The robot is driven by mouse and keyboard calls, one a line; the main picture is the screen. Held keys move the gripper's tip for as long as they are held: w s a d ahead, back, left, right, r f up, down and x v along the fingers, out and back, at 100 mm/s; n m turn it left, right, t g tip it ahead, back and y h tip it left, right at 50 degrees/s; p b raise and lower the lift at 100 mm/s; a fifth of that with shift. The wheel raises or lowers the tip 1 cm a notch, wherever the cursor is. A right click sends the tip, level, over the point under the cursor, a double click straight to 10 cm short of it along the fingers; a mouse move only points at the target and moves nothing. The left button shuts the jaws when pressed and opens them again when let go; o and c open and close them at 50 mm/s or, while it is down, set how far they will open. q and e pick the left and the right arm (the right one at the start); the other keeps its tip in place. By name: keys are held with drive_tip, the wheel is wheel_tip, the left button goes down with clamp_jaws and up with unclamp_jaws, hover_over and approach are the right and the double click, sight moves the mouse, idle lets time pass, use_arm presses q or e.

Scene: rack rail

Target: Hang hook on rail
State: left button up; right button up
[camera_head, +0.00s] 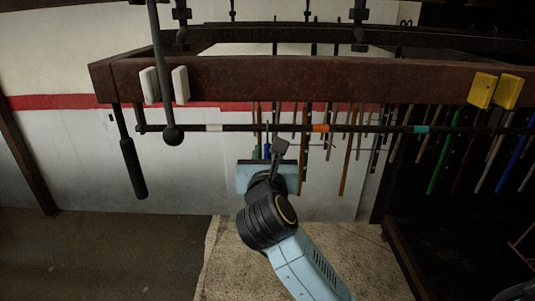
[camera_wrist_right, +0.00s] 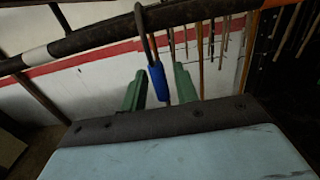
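A dark rail (camera_head: 365,128) with white, orange and teal bands runs across below a brown beam; it also shows in the wrist view (camera_wrist_right: 95,37). A dark hook with a blue grip (camera_wrist_right: 158,82) appears to loop over the rail, between the white and orange bands, its grip pointing down. My right gripper (camera_head: 261,153) is just below the rail. Its two green fingers (camera_wrist_right: 159,88) stand on either side of the blue grip, with narrow gaps showing, so it looks open. Contact is hard to judge. My left gripper is out of view.
The brown beam (camera_head: 300,80) spans above the rail, with white pads (camera_head: 180,84) and yellow pads (camera_head: 508,92). A dark rod with a ball end (camera_head: 173,135) hangs in front of the rail at left. Several long tools (camera_head: 437,160) hang behind.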

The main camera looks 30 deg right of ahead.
drive_tip(key=shift+o, duration=0.6)
drive_tip(key=shift+s+a, duration=0.15)
drive_tip(key=shift+s, duration=0.1)
drive_tip(key=b+v, duration=0.1)
drive_tip(key=v, duration=1.2)
drive_tip(key=shift+b, duration=0.35)
drive_tip(key=shift+w, duration=0.1)
